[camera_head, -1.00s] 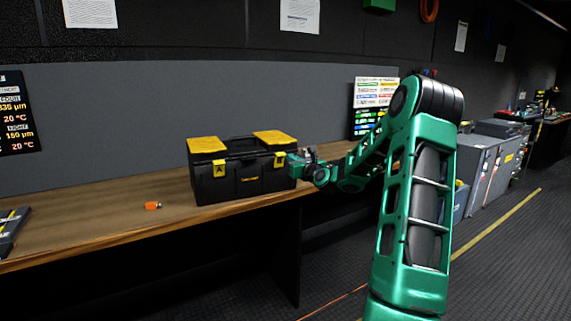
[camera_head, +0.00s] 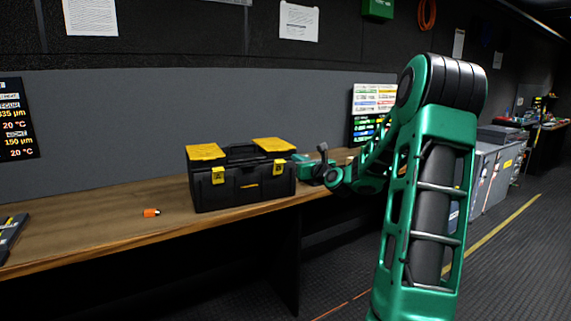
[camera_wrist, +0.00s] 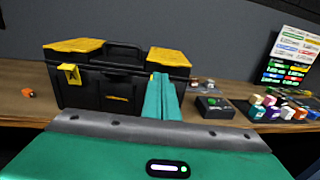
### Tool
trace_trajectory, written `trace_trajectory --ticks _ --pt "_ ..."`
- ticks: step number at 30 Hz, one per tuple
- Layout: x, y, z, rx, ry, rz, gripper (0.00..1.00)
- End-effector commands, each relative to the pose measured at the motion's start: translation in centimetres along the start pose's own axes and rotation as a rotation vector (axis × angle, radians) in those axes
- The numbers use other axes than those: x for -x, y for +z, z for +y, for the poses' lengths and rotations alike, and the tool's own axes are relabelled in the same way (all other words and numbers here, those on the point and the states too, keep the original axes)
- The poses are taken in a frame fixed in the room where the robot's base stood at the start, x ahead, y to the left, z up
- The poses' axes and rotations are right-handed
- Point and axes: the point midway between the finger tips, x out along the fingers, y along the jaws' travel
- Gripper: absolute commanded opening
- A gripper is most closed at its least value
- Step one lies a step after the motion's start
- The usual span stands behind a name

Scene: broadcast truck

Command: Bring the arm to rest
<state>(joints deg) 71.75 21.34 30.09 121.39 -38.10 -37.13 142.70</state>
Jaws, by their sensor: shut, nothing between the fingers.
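My green arm (camera_head: 425,190) rises at the right of the head view and bends down towards the bench. My gripper (camera_wrist: 160,82) shows in the wrist view as two green fingers lying together, shut and empty. The fingers overlap the right part of the black toolbox's front in that view; I cannot tell if they touch it. In the head view the gripper end is just right of the toolbox, its tips partly hidden. The black toolbox (camera_head: 243,190) with yellow lid corners and latches stands closed and upright on the wooden bench (camera_head: 110,228).
A small orange item (camera_head: 151,212) lies left of the toolbox. Right of it, the wrist view shows a black box with a green button (camera_wrist: 213,107) and several small coloured bottles (camera_wrist: 272,108). Grey cases (camera_head: 485,180) stand at the right; the floor before them is clear.

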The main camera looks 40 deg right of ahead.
Motion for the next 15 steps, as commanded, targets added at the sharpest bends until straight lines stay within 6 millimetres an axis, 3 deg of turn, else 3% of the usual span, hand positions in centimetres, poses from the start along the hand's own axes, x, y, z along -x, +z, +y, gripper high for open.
trace_trajectory --ticks 9,11,15 --pt "0.0 -0.2 0.6 0.030 0.009 0.014 0.00" --pt "0.2 -0.8 1.5 0.092 0.026 0.046 0.00" --pt "1.6 -3.5 5.5 0.387 0.118 0.185 0.00"
